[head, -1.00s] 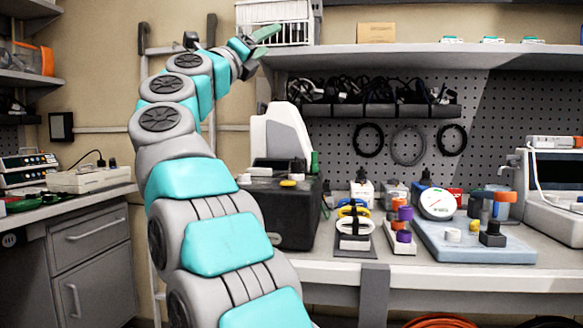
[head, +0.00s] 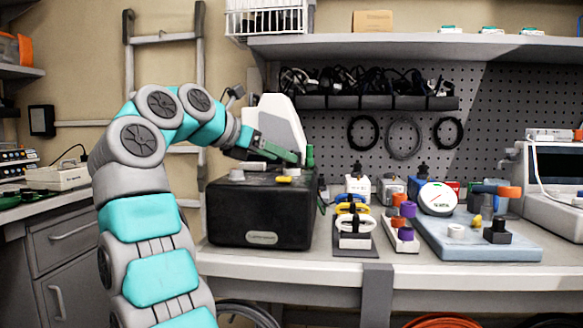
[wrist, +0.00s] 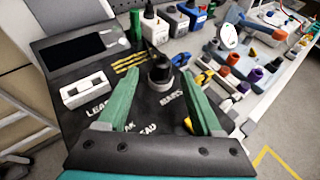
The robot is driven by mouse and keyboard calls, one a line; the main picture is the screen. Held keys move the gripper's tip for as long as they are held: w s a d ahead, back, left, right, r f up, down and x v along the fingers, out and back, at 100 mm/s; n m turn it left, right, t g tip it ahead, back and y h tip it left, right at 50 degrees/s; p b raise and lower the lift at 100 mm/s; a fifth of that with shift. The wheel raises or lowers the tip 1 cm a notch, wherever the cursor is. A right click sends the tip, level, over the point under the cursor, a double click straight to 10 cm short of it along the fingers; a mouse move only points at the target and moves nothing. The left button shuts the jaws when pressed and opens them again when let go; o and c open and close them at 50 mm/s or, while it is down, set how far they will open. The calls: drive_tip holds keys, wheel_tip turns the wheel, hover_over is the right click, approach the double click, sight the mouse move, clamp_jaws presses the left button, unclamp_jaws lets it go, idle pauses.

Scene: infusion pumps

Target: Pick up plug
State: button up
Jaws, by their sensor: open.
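A short black round part with a dark collar (wrist: 160,72), which may be the plug, stands on top of the black box (wrist: 60,110) in the wrist view. I cannot tell for sure that it is the plug. My gripper (wrist: 156,92) is open, its two green fingers spread on either side of the line to this part. The part shows just beyond the fingertips, and nothing is between the fingers. In the head view my gripper (head: 278,153) hangs low over the black box (head: 262,212), pointing right, and hides part of its top.
A white block (wrist: 88,92) and a small yellow piece (head: 284,179) lie on the box. A green cylinder (head: 310,156) stands behind it. To the right are bottles (head: 357,188), a stand with yellow and blue rings (head: 354,222) and a blue tray (head: 470,245). A shelf (head: 400,45) overhangs.

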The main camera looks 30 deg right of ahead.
sight(292, 166)
drive_tip(key=x, duration=0.4)
drive_tip(key=shift+d+b, duration=0.4)
drive_tip(key=shift+d, duration=0.05)
clamp_jaws()
